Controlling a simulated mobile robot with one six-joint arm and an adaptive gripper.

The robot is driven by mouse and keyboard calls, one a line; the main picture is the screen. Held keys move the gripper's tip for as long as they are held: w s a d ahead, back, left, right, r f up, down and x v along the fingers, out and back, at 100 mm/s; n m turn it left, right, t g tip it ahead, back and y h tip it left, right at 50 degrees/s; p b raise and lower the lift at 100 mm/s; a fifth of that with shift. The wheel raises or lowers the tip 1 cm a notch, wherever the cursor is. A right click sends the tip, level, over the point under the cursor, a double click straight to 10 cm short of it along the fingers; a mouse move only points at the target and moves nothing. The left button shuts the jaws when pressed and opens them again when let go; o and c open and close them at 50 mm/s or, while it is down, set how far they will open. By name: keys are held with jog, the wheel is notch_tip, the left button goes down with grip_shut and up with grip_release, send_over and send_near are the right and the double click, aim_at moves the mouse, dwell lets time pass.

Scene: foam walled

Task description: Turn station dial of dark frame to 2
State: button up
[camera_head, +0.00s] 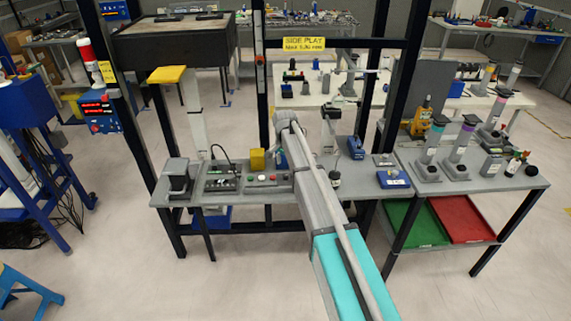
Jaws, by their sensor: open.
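The dark frame (262,95) stands in the middle, with a yellow sign (304,44) on its crossbar and a grey bench (285,199) at its front. On the bench are a dark control panel (222,178) with a cable and a grey button box (262,180) with red and green buttons. I cannot make out which part is the station dial or what number it points to. My arm (318,185) reaches from the bottom over the bench. My gripper cannot be seen; the arm may hide it and part of the bench.
A black fixture (179,182), a yellow block (257,160) and a blue box (393,178) also stand on the bench. The right bench holds several upright cylinders, with green (417,224) and red (466,219) trays below. A blue stand is at the left.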

aim_at(285, 175)
jog(key=shift+r+p, duration=3.85)
jog(key=shift+r, duration=0.25)
jog(key=s+d+f+n+b, duration=0.1)
jog(key=s+d+n, duration=0.1)
jog(key=s, duration=0.7)
jog(key=s+d+f+n+b, duration=0.2)
jog(key=s+d, duration=0.3)
jog(key=s, duration=0.5)
jog(key=s+d+f+n+b, duration=0.2)
jog(key=s+d, duration=0.1)
jog(key=s, duration=0.7)
jog(key=shift+d+f+n, duration=0.2)
jog(key=shift+d+n, duration=0.2)
jog(key=shift+s, duration=0.1)
jog(key=shift+n, duration=0.5)
jog(key=s, duration=0.2)
jog(key=s+d, duration=0.1)
jog(key=s, duration=0.1)
jog(key=shift+s, duration=0.3)
